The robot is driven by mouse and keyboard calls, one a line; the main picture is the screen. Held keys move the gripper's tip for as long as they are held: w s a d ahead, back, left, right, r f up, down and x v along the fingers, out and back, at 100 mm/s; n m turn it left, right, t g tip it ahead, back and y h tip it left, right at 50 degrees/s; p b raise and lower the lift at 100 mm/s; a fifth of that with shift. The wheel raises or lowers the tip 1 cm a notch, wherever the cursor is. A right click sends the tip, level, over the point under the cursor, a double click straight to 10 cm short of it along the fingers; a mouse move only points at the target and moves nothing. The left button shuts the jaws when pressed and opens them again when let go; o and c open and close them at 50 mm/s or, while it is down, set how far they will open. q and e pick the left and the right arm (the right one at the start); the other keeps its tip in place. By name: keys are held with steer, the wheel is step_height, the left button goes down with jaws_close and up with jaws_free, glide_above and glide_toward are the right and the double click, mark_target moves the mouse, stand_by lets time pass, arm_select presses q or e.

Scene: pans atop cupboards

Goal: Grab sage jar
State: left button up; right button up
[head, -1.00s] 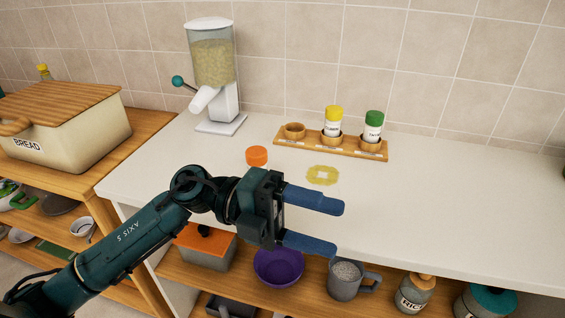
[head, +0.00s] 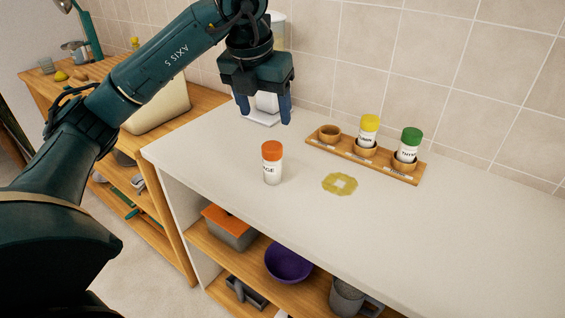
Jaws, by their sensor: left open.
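The sage jar (head: 272,166) stands upright on the white counter (head: 392,220). It is a white jar with an orange lid, and part of its label shows "GE". My left gripper (head: 264,112) points down with its blue fingers apart and nothing between them. In the picture it is above the jar and not touching it. My right gripper is not in the head view.
A wooden rack (head: 345,151) holds a yellow-lidded jar (head: 368,131) and a green-lidded jar (head: 409,145), with its left cup empty. A yellowish patch (head: 340,184) lies right of the sage jar. My arm largely hides the dispenser (head: 277,32) behind.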

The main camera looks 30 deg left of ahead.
mark_target(272, 146)
arm_select(q)
steer(key=x, duration=0.7)
steer(key=shift+a, duration=0.1)
steer(key=shift+x, duration=2.9)
steer(key=shift+s, duration=0.15)
steer(key=c, duration=1.1)
